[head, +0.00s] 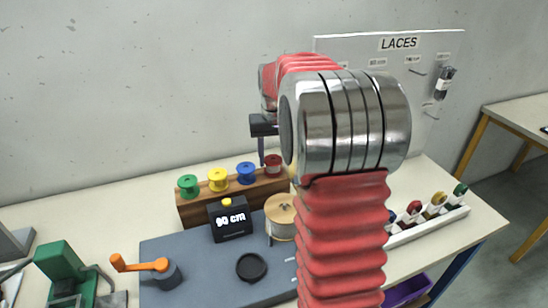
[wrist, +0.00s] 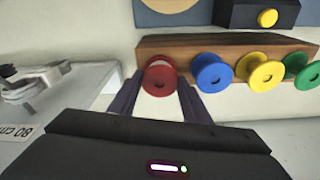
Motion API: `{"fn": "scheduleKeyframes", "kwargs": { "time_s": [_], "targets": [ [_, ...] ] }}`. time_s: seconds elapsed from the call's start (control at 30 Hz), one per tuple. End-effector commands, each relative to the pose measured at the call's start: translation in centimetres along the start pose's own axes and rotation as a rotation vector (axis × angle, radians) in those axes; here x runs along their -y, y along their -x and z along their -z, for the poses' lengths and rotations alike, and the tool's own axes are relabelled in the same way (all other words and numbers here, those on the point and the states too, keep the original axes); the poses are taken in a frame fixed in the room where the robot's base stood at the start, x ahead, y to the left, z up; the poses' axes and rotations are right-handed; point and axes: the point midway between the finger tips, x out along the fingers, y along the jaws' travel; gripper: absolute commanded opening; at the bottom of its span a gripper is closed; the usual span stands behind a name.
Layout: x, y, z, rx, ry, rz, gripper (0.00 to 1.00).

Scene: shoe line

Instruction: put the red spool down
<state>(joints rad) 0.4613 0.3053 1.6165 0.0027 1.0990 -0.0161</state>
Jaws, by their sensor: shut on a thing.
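The red spool (head: 272,164) is at the right end of the wooden rack (head: 190,212) in the head view. In the wrist view the red spool (wrist: 159,78) sits between the two fingers of my gripper (wrist: 157,85), which is shut on it. The rack (wrist: 180,43) lies right behind the spool there, at its left end. I cannot tell whether the spool rests on the rack or hangs just above it. Blue (head: 246,172), yellow (head: 218,179) and green (head: 188,186) spools stand along the rack. My arm hides part of the rack's right side in the head view.
A black box reading 90 cm (head: 231,219) stands in front of the rack, near a tan round reel (head: 280,215) on a grey mat (head: 200,262). A LACES board (head: 440,50) stands behind right. A white tray (head: 450,220) of colored items lies right.

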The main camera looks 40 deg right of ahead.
Motion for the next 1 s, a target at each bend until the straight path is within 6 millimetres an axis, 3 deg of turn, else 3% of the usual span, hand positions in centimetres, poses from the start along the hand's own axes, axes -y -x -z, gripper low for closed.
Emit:
{"fn": "scheduleKeyframes", "kwargs": {
  "time_s": [0.4, 0.43, 0.7, 1.0],
  "targets": [
    [0.05, -0.59, -0.08, 0.0, 0.001, 0.0, 0.15],
    [0.05, -0.59, -0.08, 0.0, 0.001, 0.0, 0.45],
    [0.06, -0.57, -0.07, 0.0, 0.001, 0.0, 0.62],
    [0.05, -0.31, -0.02, -0.001, 0.001, 0.0, 0.62]
  ]
}}
